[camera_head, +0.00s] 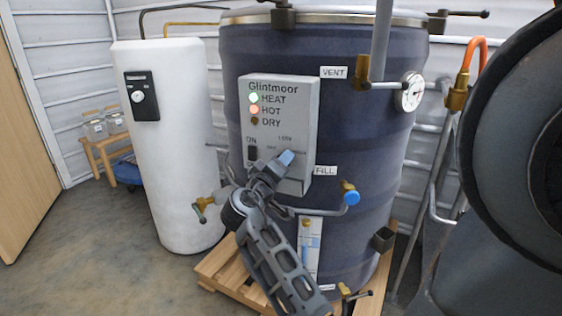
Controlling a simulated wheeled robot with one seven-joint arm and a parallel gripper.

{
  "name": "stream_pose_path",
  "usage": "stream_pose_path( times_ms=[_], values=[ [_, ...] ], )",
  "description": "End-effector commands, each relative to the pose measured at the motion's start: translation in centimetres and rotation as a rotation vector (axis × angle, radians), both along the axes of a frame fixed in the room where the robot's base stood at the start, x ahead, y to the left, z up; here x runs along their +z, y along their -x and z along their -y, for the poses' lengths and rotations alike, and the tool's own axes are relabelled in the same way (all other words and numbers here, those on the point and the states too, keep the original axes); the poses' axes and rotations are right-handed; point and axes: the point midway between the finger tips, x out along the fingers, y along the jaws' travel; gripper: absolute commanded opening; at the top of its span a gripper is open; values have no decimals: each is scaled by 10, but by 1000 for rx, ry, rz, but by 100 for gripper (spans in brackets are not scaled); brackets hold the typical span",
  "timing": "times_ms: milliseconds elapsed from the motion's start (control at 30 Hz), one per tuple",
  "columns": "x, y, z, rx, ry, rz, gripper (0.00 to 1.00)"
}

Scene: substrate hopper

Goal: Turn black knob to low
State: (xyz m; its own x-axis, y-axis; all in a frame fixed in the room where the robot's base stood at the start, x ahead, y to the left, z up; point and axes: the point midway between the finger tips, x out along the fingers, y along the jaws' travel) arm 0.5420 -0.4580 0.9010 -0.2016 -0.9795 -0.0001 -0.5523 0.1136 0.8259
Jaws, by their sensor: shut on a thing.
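The grey control box (293,100) marked "Glintmoor" is fixed to the front of the dark blue tank (370,135). Its lamps beside HEAT and HOT are lit green and orange-red; the DRY lamp is dark. My gripper (284,162) is at the lower right of the box face, shut on the black knob. The gripper's fingers hide the knob, so its pointer does not show. Small lettering above the fingers looks like LOW but is hard to read. A black switch (252,153) sits under ON, to the left of my gripper.
A blue-handled valve (350,194) sticks out at the lower right of the box. A pressure gauge (410,92) is on the right. A white cylinder tank (170,150) stands at the left; the floor before it is clear.

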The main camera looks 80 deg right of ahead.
Motion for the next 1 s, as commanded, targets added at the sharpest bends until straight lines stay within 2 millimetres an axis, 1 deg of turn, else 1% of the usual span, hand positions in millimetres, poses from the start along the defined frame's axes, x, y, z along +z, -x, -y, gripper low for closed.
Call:
stream_pose_path(
  times_ms=[467, 500, 733, 1000],
  values=[
    [0, -1, -1, 4, -2, -11, 13],
    [0, -1, -1, 4, -2, -11, 48],
    [0, -1, 0, 1, -2, -10, 69],
    [0, -1, -2, 1, -2, -10, 69]
  ],
)
